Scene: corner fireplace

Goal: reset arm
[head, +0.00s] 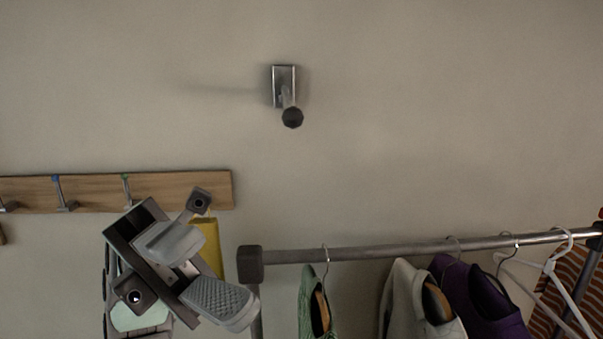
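My gripper (208,277) is at the lower left of the head view, tilted, in front of the wall. Its two grey fingers stand apart, and the ribbed pad of the lower one shows. I see nothing held between them. My gripper and wrist cover part of the wooden hook rail (205,190) and whatever is behind them.
A clothes rack rail (380,252) runs along the lower right. A green garment (307,300), a light garment (402,290), a purple one (480,295) and a white hanger (549,268) hang there. A yellow thing (211,243) is partly hidden behind my gripper. A metal wall hook (284,85) projects above.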

